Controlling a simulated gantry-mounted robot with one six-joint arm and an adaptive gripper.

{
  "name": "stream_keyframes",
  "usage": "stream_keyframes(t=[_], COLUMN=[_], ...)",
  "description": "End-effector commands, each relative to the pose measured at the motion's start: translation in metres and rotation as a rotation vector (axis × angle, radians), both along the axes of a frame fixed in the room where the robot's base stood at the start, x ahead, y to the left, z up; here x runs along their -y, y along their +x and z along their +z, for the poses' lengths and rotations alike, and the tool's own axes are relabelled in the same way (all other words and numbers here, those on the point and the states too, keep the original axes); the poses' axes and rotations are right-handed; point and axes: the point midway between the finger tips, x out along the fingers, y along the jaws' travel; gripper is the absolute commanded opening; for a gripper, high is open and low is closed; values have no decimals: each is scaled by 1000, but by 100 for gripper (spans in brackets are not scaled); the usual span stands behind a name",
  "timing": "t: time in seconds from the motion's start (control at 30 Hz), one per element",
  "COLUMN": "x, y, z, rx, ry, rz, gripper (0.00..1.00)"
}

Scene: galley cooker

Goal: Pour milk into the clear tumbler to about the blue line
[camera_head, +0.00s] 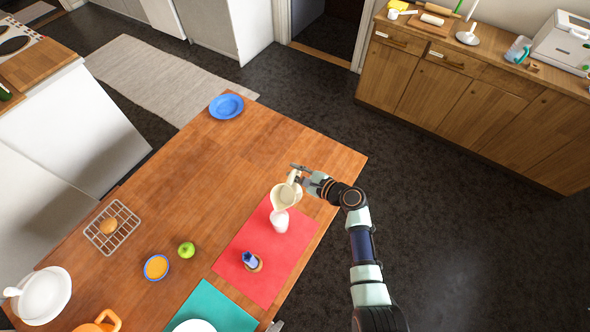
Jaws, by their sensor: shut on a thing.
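My gripper (299,176) is shut on a cream-coloured jug (283,198), near the right edge of the wooden table. The jug is tilted, with its mouth toward the clear tumbler (280,222). The tumbler stands on the red mat (262,288), just below the jug in the picture, and looks whitish inside. The jug partly overlaps the tumbler's top. I cannot make out a milk stream, the blue line or the exact milk level at this size.
A small blue item (250,259) stands on the red mat near the tumbler. A green apple (186,249), an orange-filled dish (156,267) and a wire rack (112,228) lie left. A blue bowl (226,106) sits at the far corner. Bare wood (225,165) lies between.

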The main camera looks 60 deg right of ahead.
Motion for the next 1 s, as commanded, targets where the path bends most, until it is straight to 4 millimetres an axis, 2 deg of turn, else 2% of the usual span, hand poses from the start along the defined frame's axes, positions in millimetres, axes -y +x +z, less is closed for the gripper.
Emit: stream_keyframes(t=[0.03,0.23,0.43,0.6,0.8,1.0], x=[2,3,5,5,2,0], y=[0,0,0,0,0,0], z=[8,3,-12,-16,-36,-39], rx=[-2,-7,-22,-25,-39,-43], ry=[31,93,256,301,463,507], rz=[-2,0,-1,-1,0,-1], gripper=[0,0,0,0,0,0])
